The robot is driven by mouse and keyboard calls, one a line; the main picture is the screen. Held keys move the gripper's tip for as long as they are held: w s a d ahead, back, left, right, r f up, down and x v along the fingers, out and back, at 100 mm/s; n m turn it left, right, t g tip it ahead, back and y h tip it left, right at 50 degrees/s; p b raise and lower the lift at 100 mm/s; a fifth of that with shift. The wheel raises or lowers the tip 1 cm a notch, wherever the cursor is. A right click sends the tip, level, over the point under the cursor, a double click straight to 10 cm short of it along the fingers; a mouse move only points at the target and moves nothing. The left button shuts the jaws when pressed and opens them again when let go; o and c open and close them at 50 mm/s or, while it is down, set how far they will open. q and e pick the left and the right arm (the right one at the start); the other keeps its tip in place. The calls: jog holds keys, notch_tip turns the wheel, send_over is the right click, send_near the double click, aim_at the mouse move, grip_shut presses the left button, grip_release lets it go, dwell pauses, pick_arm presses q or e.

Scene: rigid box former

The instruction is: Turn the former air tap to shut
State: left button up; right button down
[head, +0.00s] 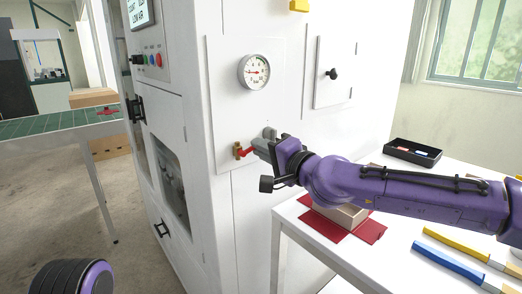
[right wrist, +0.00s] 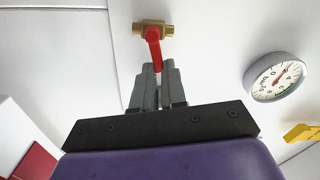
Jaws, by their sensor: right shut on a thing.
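The air tap has a brass body (right wrist: 153,28) with a red lever (right wrist: 153,48), fixed to the white side panel of the former (head: 225,75). In the right wrist view the lever sticks out from the brass body, across the line of the pipe, toward my gripper. In the head view the red lever (head: 246,153) shows just left of my right gripper (head: 258,146). My right gripper's fingers (right wrist: 157,78) are shut on the lever's end, which they partly hide. My left gripper is out of view.
A round pressure gauge (head: 255,72) sits above the tap, and a small door with a black knob (head: 332,74) is to its right. A white table (head: 297,222) at right holds red card, a box, a black tray (head: 412,153) and yellow- and blue-handled tools. A green-topped table (head: 60,124) stands at left.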

jog(key=shift+f+m+b, duration=0.25)
jog(key=shift+f+m, duration=0.05)
jog(key=shift+m, duration=0.4)
jog(key=shift+f+m+b, duration=0.25)
jog(key=shift+m, duration=0.45)
jog(key=c, duration=1.2)
grip_release()
jog(key=v, duration=1)
jog(key=shift+s+d, duration=0.15)
jog(key=shift+s, duration=0.05)
